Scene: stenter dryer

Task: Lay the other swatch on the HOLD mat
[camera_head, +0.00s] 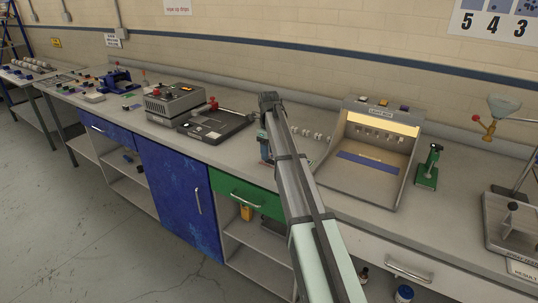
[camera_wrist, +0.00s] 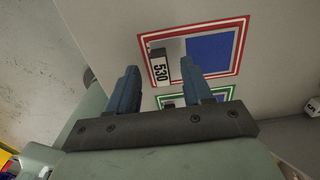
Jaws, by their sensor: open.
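In the wrist view, a red-bordered mat (camera_wrist: 240,62) lies on the bench, with a flat blue square (camera_wrist: 210,55) on its right part. A small block marked 530 (camera_wrist: 159,66) stands at its left part. A green-bordered mat (camera_wrist: 222,92) shows partly below it, largely hidden by my gripper. I cannot read a HOLD label on either mat. My gripper (camera_wrist: 160,68) is open above the mats, the 530 block appearing between its fingertips, with nothing held.
The light box (camera_head: 402,185) stands right of my arm, with a green stand tool (camera_head: 428,168) beside it. A dark flat device (camera_head: 215,128) and a grey machine (camera_head: 173,103) stand to the left. Small pale blocks (camera_head: 312,134) sit behind my arm.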

